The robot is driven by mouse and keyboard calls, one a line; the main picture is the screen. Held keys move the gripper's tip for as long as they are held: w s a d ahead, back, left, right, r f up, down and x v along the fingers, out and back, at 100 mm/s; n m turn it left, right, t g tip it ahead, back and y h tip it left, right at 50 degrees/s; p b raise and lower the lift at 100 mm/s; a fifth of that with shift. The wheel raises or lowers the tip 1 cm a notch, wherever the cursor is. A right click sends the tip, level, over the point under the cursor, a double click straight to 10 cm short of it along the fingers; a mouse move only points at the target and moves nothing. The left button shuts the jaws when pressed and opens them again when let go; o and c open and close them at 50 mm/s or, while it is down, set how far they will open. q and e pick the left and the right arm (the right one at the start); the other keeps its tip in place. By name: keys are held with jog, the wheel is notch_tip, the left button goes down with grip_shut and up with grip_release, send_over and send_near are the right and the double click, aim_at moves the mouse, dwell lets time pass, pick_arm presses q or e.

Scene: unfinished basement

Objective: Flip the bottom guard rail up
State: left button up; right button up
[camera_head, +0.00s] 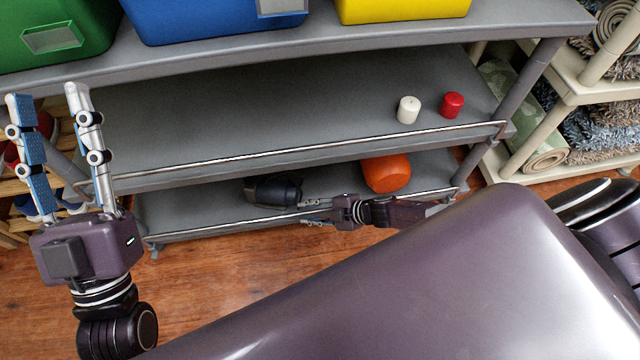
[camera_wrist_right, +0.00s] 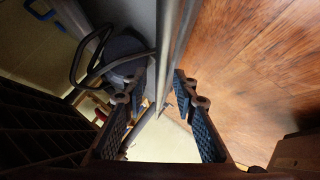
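The bottom guard rail (camera_head: 215,228) is a thin metal bar along the front of the lowest grey shelf (camera_head: 165,208). Whether it is raised or lowered is hard to tell. My right gripper (camera_head: 304,212) is at the rail's middle, its fingers pointing left. In the right wrist view, the rail (camera_wrist_right: 177,50) runs between the two spread fingers of my right gripper (camera_wrist_right: 160,80); I see no clear grip on it. My left gripper (camera_head: 50,98) is open and empty, pointing up at the left end of the shelving.
A dark object (camera_head: 272,190) and an orange cylinder (camera_head: 386,174) lie on the bottom shelf. The middle shelf has its own rail (camera_head: 300,149), with a white container (camera_head: 408,109) and a red one (camera_head: 452,105). Wooden floor (camera_head: 215,270) lies clear in front.

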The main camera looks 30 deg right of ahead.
jog(key=v, duration=1.1)
jog(key=shift+s+d, duration=0.15)
jog(key=shift+s, duration=0.1)
jog(key=shift+r, duration=0.15)
